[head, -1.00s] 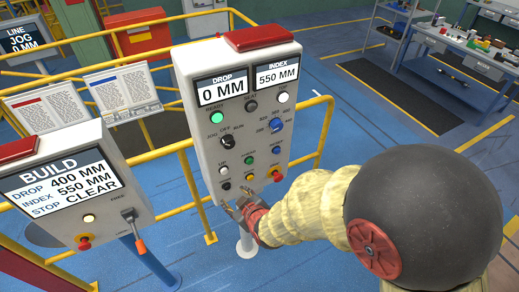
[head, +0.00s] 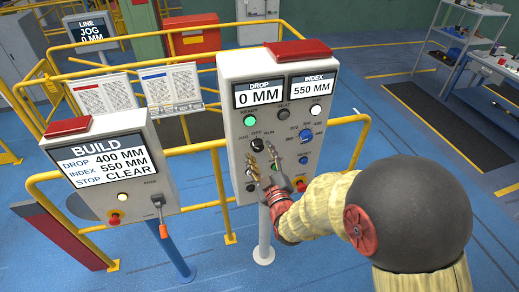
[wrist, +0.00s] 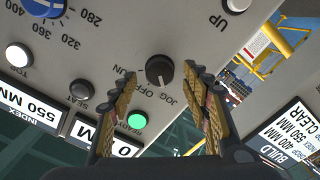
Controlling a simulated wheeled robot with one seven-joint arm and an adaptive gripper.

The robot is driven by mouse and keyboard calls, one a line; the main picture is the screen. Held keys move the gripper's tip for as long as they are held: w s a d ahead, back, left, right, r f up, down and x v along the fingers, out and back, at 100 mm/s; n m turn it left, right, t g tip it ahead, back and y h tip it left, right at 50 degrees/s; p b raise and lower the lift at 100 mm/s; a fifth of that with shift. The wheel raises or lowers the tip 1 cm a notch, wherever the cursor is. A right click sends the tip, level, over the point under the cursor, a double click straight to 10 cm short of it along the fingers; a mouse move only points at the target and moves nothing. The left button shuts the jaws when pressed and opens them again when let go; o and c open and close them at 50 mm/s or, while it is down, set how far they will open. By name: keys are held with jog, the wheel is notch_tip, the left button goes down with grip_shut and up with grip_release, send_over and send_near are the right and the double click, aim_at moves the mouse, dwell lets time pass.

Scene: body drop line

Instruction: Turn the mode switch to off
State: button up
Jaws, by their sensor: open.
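The mode switch (head: 257,145) is a round black knob on the upright grey control panel, with JOG, OFF and RUN printed around it. In the wrist view the knob (wrist: 159,70) appears large, beyond and between my fingertips, and the labels read upside down. Its pale pointer mark seems to point towards the JOG side, but the exact angle is hard to tell. My gripper (head: 263,166) is open and empty, just below the knob in the head view. In the wrist view its two padded fingers (wrist: 160,84) stand either side, apart from the knob.
Near the switch are a lit green READY button (head: 250,121), a blue index dial (head: 305,136) and a white UP button (wrist: 238,4). The BUILD panel (head: 105,160) stands to the left with a lever. A LINE display (head: 90,36) reads JOG. Yellow rails surround the panels.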

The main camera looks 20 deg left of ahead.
jog(key=shift+x, duration=1)
jog(key=shift+c, duration=1)
jog(key=c, duration=1)
jog(key=shift+o, duration=0.2)
